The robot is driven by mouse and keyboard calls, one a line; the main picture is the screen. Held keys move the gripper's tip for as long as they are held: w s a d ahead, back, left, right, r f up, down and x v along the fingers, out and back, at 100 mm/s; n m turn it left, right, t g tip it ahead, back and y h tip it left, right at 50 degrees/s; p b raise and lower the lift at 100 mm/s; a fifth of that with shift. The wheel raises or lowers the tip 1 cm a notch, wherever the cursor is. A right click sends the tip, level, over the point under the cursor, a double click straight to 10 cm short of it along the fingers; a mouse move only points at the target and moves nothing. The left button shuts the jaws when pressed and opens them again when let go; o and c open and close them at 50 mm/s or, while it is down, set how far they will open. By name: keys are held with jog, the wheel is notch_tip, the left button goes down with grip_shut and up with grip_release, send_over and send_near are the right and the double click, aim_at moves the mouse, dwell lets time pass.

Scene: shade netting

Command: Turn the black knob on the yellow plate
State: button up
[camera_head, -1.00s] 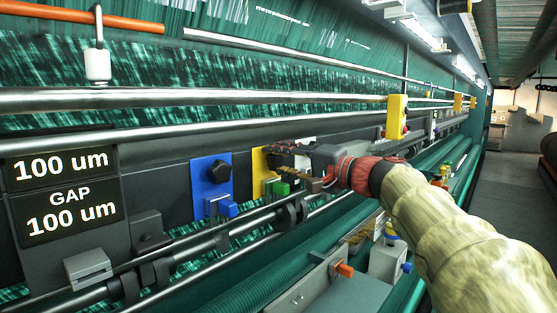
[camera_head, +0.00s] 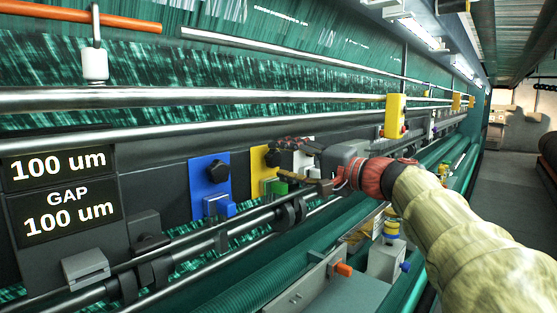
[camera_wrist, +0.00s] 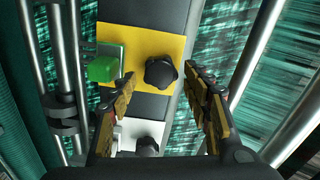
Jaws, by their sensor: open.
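The yellow plate (camera_head: 258,175) is on the dark machine rail, right of the blue plate. Its black knob (camera_head: 272,157) shows partly beside my fingers in the head view. In the wrist view the yellow plate (camera_wrist: 140,40) carries the lobed black knob (camera_wrist: 160,72) and a green block (camera_wrist: 103,70) to its left. My gripper (camera_wrist: 163,74) is open, one finger on each side of the knob in the picture, with visible gaps. My gripper (camera_head: 286,164) reaches in from the right in the head view. How far the fingertips are from the plate is unclear.
A blue plate (camera_head: 198,185) with its own black knob (camera_head: 218,170) stands to the left. A white plate (camera_wrist: 130,132) with a black knob lies below the yellow one in the wrist view. Steel bars (camera_head: 150,97) run above. A display (camera_head: 62,190) reads 100 um twice.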

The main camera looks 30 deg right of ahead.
jog(key=v, duration=0.9)
jog(key=shift+s, duration=0.3)
jog(key=shift+d, duration=0.15)
